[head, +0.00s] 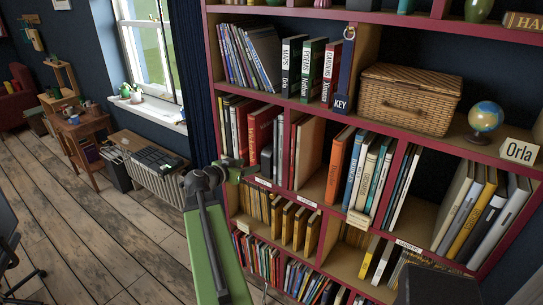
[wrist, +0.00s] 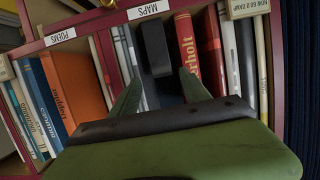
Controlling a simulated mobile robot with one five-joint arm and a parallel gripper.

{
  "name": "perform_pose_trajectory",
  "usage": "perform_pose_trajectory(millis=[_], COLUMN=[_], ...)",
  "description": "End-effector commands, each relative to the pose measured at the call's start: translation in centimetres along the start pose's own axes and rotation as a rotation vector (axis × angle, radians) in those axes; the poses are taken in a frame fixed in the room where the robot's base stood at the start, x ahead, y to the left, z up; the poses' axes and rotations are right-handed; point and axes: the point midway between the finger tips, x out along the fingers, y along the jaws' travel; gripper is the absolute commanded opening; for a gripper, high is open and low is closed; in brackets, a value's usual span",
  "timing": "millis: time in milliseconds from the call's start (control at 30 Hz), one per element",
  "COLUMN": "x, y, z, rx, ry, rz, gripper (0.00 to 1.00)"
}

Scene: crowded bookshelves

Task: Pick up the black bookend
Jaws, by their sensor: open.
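The black bookend (head: 266,160) stands on the middle shelf of the red bookcase, beside a red book and near my gripper (head: 246,171) in the head view. In the wrist view the black bookend (wrist: 156,57) is a dark upright block just ahead, between thin pale books on the left and the red "Nerholt" book (wrist: 187,52) on the right. My gripper (wrist: 160,82) is open, its two green fingers apart and lined up on either side of the bookend. I cannot tell how deep the fingertips reach. The bookend's lower part is partly hidden.
Books stand close on both sides of the bookend. A "MAPS" label (wrist: 148,10) and a "POEMS" label (wrist: 60,37) sit on the shelf edge. A wicker basket (head: 409,98) and a globe (head: 486,117) stand one shelf up.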

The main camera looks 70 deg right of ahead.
Motion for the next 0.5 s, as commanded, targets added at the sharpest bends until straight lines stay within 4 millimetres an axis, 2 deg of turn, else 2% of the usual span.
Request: perform_pose_trajectory(millis=[167,500], x=[0.9,9.1], y=[0.1,-0.1], z=[0.0,0.2], rx=[0.006,0.006], ry=[0.007,0.005], rz=[0.002,0.003], gripper=[0.55,0.55])
